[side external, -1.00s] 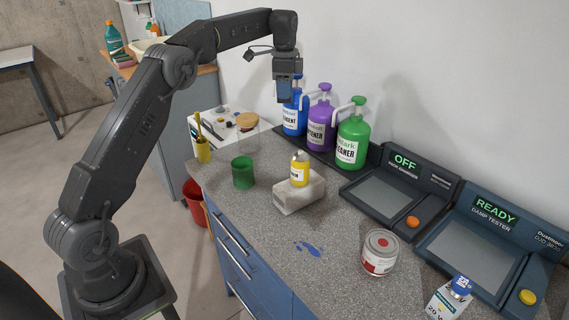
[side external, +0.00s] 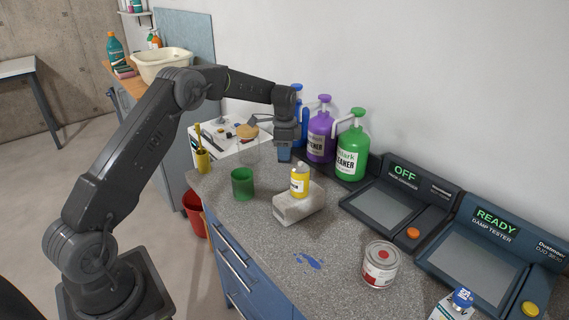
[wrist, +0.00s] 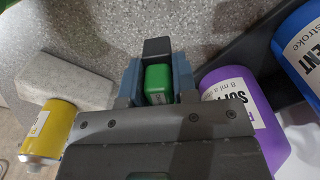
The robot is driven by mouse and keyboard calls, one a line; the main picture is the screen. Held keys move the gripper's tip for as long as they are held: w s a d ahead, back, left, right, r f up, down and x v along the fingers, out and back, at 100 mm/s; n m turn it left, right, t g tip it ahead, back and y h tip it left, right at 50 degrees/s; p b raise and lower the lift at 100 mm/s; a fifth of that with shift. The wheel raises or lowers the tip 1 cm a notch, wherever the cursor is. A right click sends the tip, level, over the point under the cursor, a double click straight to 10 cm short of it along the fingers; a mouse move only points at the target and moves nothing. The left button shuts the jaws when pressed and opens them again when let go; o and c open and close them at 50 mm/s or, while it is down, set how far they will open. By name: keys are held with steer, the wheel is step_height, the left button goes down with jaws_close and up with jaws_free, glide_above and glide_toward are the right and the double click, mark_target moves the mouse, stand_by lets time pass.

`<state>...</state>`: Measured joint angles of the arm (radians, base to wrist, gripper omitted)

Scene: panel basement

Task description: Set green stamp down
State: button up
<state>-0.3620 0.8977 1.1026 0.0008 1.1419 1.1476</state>
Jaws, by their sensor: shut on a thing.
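My gripper (side external: 284,154) is low over the back of the grey speckled counter (side external: 235,216), just in front of the dispenser bottles. In the wrist view its two blue-grey fingers (wrist: 157,84) are shut on the green stamp (wrist: 158,78), whose rounded green top shows between them. The stamp cannot be made out in the side view. Whether its underside touches the counter cannot be told.
Purple (side external: 320,137), green (side external: 352,150) and blue (side external: 299,128) pump bottles stand close to the gripper's right. A yellow bottle (side external: 299,181) on a pale block (side external: 291,209) and a green cup (side external: 242,184) stand nearer the front. A can (side external: 380,266) stands at right.

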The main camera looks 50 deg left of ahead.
steer(key=shift+f, duration=2.25)
steer(key=o, duration=0.9)
steer(key=shift+f, duration=0.15)
